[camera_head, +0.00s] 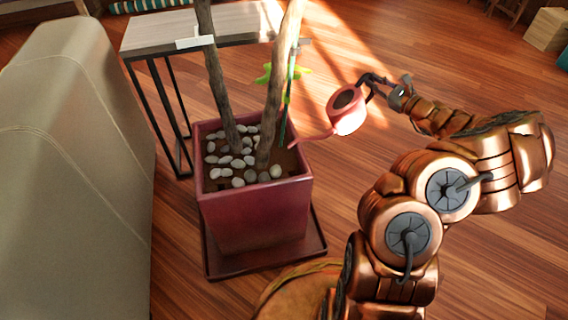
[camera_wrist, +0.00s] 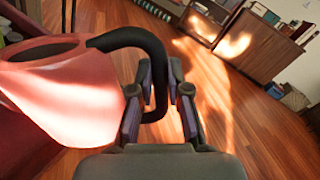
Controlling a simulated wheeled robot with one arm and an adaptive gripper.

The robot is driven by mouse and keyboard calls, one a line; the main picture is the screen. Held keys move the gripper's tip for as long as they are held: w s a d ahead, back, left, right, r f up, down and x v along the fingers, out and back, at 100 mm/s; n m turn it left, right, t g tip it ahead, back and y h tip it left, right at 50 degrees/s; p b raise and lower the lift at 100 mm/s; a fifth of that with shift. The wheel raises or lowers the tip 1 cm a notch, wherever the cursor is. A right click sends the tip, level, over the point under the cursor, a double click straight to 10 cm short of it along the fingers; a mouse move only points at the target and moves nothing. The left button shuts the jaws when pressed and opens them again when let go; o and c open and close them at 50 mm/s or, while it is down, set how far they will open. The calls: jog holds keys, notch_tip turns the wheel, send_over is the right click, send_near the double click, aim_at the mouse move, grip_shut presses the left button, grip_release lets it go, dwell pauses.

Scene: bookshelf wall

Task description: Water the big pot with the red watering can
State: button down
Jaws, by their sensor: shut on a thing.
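The red watering can (camera_head: 349,121) is held up in the air to the right of the big pot, tilted, with its thin spout running left and its tip over the pot's right rim. The big pot (camera_head: 252,216) is dark red and square, with pale stones, dark soil and two trunks in it. My gripper (camera_head: 387,89) is shut on the can's black handle. In the wrist view the can (camera_wrist: 62,88) fills the left side, and the handle passes between the fingers of my gripper (camera_wrist: 160,100). I cannot make out any water at the spout.
The pot stands on a dark red square saucer (camera_head: 268,262). A beige sofa (camera_head: 75,170) is close on the left. A side table (camera_head: 150,37) with black legs stands behind the pot. Wooden floor (camera_head: 440,60) is open to the right. Cabinets (camera_wrist: 258,45) stand far off in the wrist view.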

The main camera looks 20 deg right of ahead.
notch_tip(320, 180, down, 11)
jog(key=d+m, duration=0.2)
jog(key=m, duration=0.2)
jog(key=shift+w+b, duration=0.35)
jog(key=shift+b, duration=0.1)
jog(key=shift+d+r, duration=0.1)
jog(key=shift+d, duration=0.1)
jog(key=w+d+r+b, duration=0.1)
jog(key=w+d+r, duration=0.1)
jog(key=d+r, duration=0.2)
jog(key=shift+w+d, duration=0.2)
jog(key=shift+d, duration=1.5)
jog(key=shift+s, duration=0.1)
